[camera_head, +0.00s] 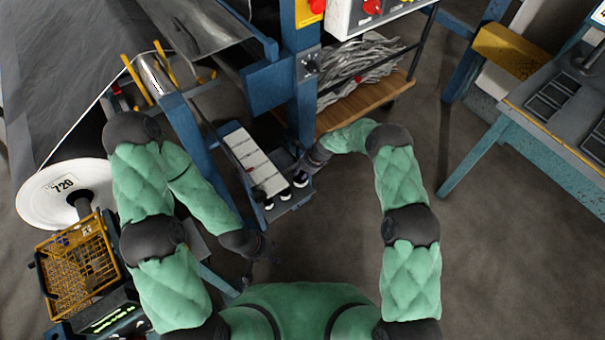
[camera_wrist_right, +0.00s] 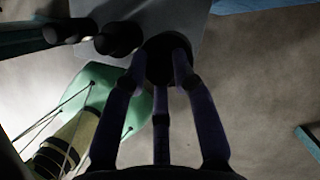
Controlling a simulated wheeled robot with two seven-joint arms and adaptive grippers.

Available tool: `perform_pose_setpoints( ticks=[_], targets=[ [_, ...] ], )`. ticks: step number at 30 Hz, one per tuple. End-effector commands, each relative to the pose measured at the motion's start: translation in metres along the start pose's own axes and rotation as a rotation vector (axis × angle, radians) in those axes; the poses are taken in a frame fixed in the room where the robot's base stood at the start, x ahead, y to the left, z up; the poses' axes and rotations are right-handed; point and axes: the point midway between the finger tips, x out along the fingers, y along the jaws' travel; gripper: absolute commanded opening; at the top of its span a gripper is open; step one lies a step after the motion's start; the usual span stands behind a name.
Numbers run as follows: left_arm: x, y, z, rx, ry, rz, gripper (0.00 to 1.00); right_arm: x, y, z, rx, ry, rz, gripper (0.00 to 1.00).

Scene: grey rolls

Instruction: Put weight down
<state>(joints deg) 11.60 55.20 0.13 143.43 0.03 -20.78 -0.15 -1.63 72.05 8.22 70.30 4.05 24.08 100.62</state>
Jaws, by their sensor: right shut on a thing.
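A grey shelf (camera_head: 283,208) holds a row of white blocks (camera_head: 256,160), with dark round weights (camera_head: 259,193) along its near end. My right gripper (camera_head: 303,174) is at the right end of that row. In the right wrist view its fingers are closed around a dark round weight (camera_wrist_right: 163,66), which is at the shelf's edge; whether it rests on the shelf cannot be told. Two similar dark weights (camera_wrist_right: 118,39) stand beside it to the left. My left gripper (camera_head: 262,262) is low, below the shelf in the picture, with fingers spread and nothing seen between them.
A blue post (camera_head: 304,110) rises just behind the shelf. A wooden board with grey strands (camera_head: 360,75) lies beyond it. A yellow crate (camera_head: 78,270) and a white roll (camera_head: 62,190) are at left. A blue-framed table (camera_head: 480,150) stands at right, with bare floor between.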

Motion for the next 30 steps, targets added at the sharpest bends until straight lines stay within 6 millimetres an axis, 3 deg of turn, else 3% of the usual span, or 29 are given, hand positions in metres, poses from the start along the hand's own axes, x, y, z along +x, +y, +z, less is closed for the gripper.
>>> perform_pose_setpoints(
  ticks=[9, 23, 24, 25, 26, 30],
  targets=[
    [0.025, -0.009, -0.001, 0.000, -0.001, 0.000, 0.40, 0.030, -0.006, -0.009, -0.001, -0.002, -0.007, 0.00],
    [0.027, -0.009, -0.001, 0.000, 0.000, 0.000, 0.40, 0.033, -0.006, -0.011, -0.001, -0.002, -0.007, 0.00],
    [0.026, -0.009, -0.001, 0.000, 0.000, 0.000, 0.40, 0.035, -0.002, -0.012, 0.000, 0.000, 0.000, 0.38],
    [0.026, -0.009, -0.001, 0.000, 0.000, 0.000, 0.40, 0.035, -0.002, -0.012, 0.000, 0.000, 0.000, 0.47],
    [0.026, -0.009, -0.001, 0.000, 0.000, 0.000, 0.40, 0.035, -0.002, -0.012, 0.000, 0.000, 0.000, 0.51],
    [0.026, -0.009, -0.001, 0.000, 0.000, 0.000, 0.40, 0.035, -0.002, -0.012, 0.000, 0.000, 0.000, 0.51]
  ],
)
